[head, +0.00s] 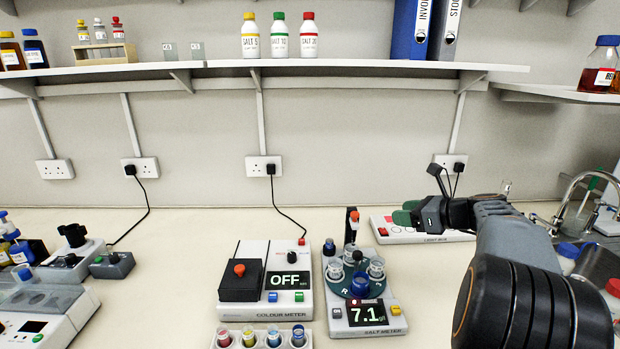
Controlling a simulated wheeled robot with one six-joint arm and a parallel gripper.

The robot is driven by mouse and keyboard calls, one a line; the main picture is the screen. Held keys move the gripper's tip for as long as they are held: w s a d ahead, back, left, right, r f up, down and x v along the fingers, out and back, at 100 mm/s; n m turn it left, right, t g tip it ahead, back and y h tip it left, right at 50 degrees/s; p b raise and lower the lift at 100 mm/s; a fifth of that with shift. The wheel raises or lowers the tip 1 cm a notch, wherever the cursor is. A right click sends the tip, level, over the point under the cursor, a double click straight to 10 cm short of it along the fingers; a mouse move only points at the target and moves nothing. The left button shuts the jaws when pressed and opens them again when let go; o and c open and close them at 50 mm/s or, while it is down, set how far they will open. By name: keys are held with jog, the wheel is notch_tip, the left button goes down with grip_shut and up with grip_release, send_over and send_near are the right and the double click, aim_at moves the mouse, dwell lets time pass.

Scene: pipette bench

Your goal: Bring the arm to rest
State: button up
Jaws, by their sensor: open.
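My gripper (404,211) is at the right of the head view, with its green-tipped fingers pointing left. It is open and I see nothing between the fingers. It is above the bench, in front of the light box (444,237), and hides part of it. My dark grey arm reaches in from the lower right.
The salt meter (396,326), reading 7.1, and the colour meter (262,314), reading OFF, stand left of my gripper. A rack of coloured vials (234,347) is at the front. A sink tap (573,190) is at right. A shelf (330,66) runs above. Bench is clear at left centre.

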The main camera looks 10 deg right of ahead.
jog(key=s+a+f+n+g+h, duration=0.4)
jog(key=s+f+n, duration=0.3)
jog(key=f+n, duration=0.4)
jog(key=s+a+n+g+h, duration=0.1)
jog(key=s+a+n+g, duration=0.1)
jog(key=s+a+n, duration=0.4)
jog(key=s+a+f+n+g+h+p, duration=0.1)
jog(key=s+a+n+h, duration=0.1)
jog(key=s+a+n, duration=0.4)
jog(key=a+n, duration=0.4)
jog(key=n, duration=0.2)
jog(key=shift+a+f+g, duration=0.25)
jog(key=shift+a+g, duration=0.15)
jog(key=shift+d, duration=0.1)
